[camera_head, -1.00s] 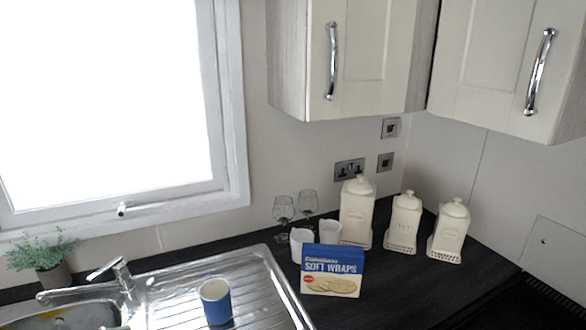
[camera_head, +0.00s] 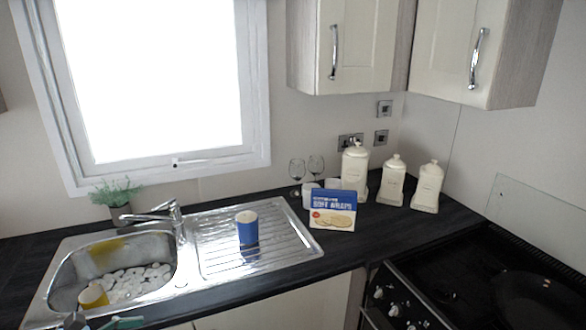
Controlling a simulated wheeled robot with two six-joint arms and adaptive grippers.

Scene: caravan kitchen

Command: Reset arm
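Neither of my arms can be made out for certain in the head view, and no gripper is clearly visible. A small grey and green item (camera_head: 122,322) is cut off by the bottom edge at the lower left, and I cannot tell what it is. A blue cup (camera_head: 247,229) with a pale top stands upright on the metal drainboard (camera_head: 285,240). A blue and white soft wraps box (camera_head: 332,211) stands on the dark worktop to its right.
The sink (camera_head: 65,275) holds pale pebble-like pieces and a yellow cup (camera_head: 93,296). Cream canisters (camera_head: 392,182), wine glasses (camera_head: 297,170) and white cups stand at the back. A black hob (camera_head: 450,265) is at the right. Cupboards (camera_head: 350,45) hang above.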

